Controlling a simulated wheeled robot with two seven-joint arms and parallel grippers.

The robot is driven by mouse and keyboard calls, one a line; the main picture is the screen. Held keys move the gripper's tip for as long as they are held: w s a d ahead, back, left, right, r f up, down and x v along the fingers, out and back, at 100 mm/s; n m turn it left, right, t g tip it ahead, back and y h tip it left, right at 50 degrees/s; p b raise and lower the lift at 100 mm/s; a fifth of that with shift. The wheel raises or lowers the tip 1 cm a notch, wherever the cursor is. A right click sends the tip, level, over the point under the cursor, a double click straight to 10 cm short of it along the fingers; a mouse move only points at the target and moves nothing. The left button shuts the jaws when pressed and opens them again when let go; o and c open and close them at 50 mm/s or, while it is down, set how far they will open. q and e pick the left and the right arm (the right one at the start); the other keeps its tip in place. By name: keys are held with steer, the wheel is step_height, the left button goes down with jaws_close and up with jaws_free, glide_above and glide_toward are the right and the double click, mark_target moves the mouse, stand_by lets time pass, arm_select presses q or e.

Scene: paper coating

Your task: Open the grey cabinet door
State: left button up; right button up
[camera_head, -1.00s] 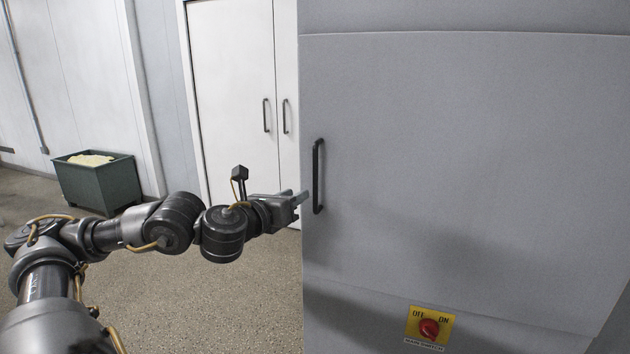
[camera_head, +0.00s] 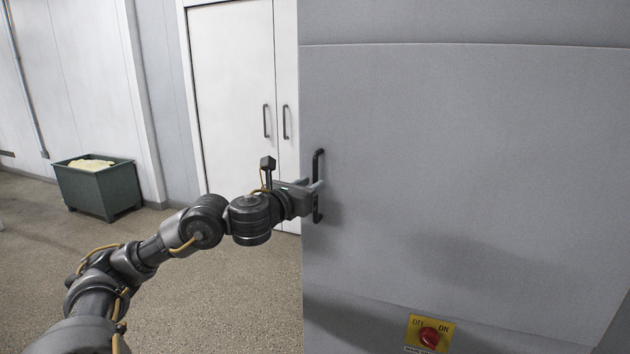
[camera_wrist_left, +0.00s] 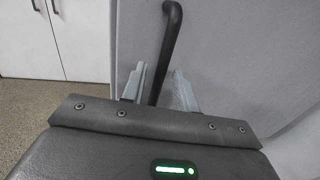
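The grey cabinet door (camera_head: 470,150) fills the right of the head view and looks shut. Its dark vertical handle (camera_head: 318,165) is near the door's left edge. My left gripper (camera_head: 316,186) is at the handle, around its middle to lower part. In the left wrist view the handle (camera_wrist_left: 172,40) runs down between the two open fingers (camera_wrist_left: 158,88), with a gap visible on the right side. The handle's lower part is hidden behind the gripper body. My right gripper is not in view.
A yellow switch plate with a red knob (camera_head: 430,336) is low on the grey cabinet. White cupboard doors (camera_head: 235,90) stand behind to the left. A green bin (camera_head: 100,190) with pale contents stands at the far left. The floor (camera_head: 230,300) between is clear.

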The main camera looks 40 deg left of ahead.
arm_select(q)
steer(key=shift+w+a, duration=0.15)
steer(key=shift+w, duration=1.3)
jaws_close()
